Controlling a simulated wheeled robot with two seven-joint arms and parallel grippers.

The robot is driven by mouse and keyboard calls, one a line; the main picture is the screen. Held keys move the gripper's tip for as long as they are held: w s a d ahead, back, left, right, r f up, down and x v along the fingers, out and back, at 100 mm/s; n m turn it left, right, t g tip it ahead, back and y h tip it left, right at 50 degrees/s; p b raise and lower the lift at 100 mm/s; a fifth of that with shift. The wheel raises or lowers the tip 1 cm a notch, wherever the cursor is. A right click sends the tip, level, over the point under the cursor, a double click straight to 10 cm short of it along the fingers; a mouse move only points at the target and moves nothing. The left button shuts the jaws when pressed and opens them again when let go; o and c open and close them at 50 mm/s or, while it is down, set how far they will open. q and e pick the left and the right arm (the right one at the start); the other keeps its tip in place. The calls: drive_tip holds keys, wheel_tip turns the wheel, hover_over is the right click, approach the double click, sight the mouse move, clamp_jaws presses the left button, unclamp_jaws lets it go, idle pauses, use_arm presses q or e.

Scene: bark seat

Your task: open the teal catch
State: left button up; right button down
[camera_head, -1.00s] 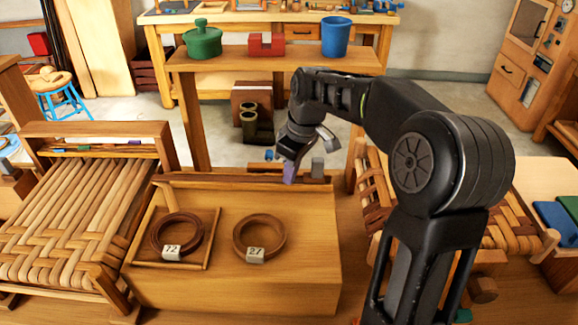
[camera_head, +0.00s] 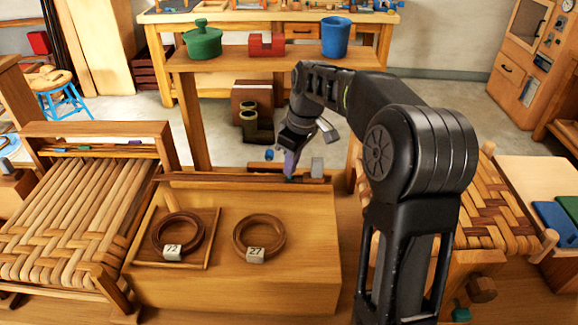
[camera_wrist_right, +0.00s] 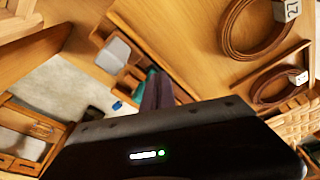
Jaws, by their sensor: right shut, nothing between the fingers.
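A teal piece (camera_wrist_right: 151,75), which looks like the catch, shows in the right wrist view in a wooden rail, partly hidden behind my fingers. In the head view my gripper covers that spot. My right gripper (camera_head: 289,172) is shut and empty, pointing down at the rail (camera_head: 240,178) along the back of the wooden box. In the wrist view its purple fingers (camera_wrist_right: 158,92) overlap the teal piece; I cannot tell whether they touch it. A grey block (camera_head: 317,168) stands on the rail just right of the fingers. My left gripper is not in view.
Two brown bark coils, tagged 72 (camera_head: 178,235) and 27 (camera_head: 259,238), lie on the box top, the left one inside a wooden frame. Woven seats stand left (camera_head: 75,220) and right (camera_head: 490,215). Another teal piece (camera_head: 461,314) is low at the right. A shelf (camera_head: 270,62) stands behind.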

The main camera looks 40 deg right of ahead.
wheel_tip(320, 180, up, 8)
drive_tip(key=s+a+p, duration=0.1)
drive_tip(key=p, duration=0.5)
drive_tip(key=shift+s, duration=0.15)
